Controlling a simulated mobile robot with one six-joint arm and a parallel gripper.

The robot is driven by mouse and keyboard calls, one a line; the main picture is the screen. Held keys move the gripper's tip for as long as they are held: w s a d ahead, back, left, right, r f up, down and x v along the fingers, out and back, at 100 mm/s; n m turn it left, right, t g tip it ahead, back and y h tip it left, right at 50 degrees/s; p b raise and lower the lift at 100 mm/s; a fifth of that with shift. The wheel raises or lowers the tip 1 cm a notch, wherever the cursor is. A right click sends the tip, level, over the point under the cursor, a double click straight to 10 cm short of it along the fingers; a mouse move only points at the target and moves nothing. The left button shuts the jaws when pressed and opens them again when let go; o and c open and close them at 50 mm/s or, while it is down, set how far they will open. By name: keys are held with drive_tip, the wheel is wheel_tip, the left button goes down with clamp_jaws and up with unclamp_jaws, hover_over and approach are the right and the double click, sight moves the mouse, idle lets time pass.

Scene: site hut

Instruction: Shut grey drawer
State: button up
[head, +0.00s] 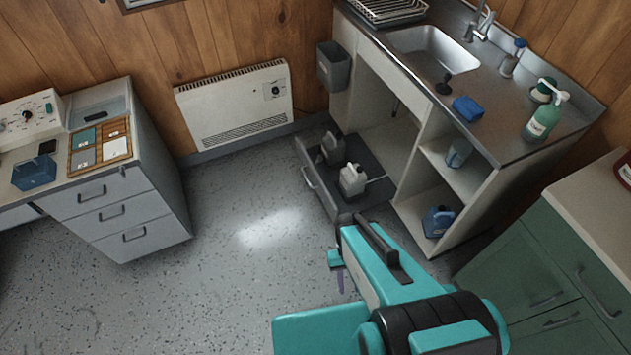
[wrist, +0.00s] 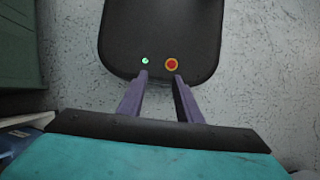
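The grey drawer (head: 319,191) is pulled out at floor level from the lower left of the sink cabinet in the head view. Its front panel with a bar handle (head: 309,178) faces left. A dark grey jug (head: 332,149) and a pale jug (head: 352,180) stand in it. My gripper (head: 338,277) is in front of the cabinet, nearer me than the drawer and apart from it. In the wrist view my gripper (wrist: 158,78) shows two purple fingers with an empty gap between them. The drawer is not recognisable in the wrist view.
A green cabinet (head: 540,270) stands at right, a grey drawer unit (head: 115,215) at left. A heater (head: 235,103) is on the back wall. The floor (head: 230,270) left of the drawer is clear.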

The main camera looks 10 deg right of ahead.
drive_tip(key=shift+f, duration=0.2)
drive_tip(key=c, duration=0.7)
drive_tip(key=f+b, duration=0.4)
drive_tip(key=b, duration=0.1)
drive_tip(key=shift+s+f, duration=0.25)
drive_tip(key=shift+s, duration=0.15)
clamp_jaws()
drive_tip(key=shift+r, duration=0.1)
